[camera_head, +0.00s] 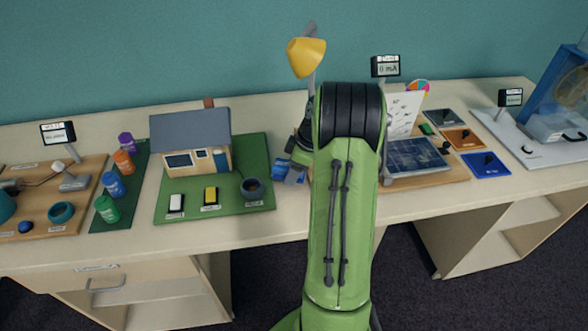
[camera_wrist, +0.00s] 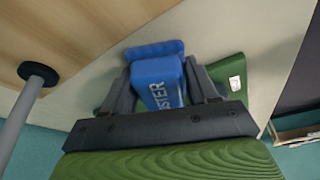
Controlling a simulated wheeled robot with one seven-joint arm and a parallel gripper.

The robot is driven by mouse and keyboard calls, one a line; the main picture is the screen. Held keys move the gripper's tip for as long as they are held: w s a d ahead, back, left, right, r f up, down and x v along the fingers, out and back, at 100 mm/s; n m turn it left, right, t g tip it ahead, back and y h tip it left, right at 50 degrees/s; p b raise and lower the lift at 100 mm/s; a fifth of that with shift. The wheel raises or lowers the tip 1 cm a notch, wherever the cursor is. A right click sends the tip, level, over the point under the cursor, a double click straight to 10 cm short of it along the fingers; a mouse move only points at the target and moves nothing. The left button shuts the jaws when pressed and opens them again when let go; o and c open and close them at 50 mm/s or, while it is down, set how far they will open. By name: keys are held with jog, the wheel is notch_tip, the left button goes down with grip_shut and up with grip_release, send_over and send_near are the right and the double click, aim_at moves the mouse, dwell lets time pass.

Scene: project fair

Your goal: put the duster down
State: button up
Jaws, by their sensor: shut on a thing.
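The blue duster (camera_wrist: 158,82), with white lettering ending in "STER", is between the two fingers of my gripper (camera_wrist: 160,85) in the wrist view. My gripper is shut on it. In the head view a blue part of the duster (camera_head: 290,172) shows just left of my green arm, near the right side of the green mat; my arm hides the rest of it and most of my gripper. Behind the duster in the wrist view is the pale table top (camera_wrist: 125,55). I cannot tell whether the duster touches the table.
A model house (camera_head: 192,140) stands on the green mat (camera_head: 262,150) left of my arm. A yellow lamp (camera_head: 306,57) and a solar panel (camera_head: 416,157) on a wooden board are behind and right of it. Bare table (camera_head: 150,236) runs along the front edge.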

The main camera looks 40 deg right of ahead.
jog(key=shift+f, duration=0.35)
jog(key=o, duration=1.4)
jog(key=p+v, duration=0.4)
jog(key=v, duration=0.9)
jog(key=shift+w+a, duration=0.1)
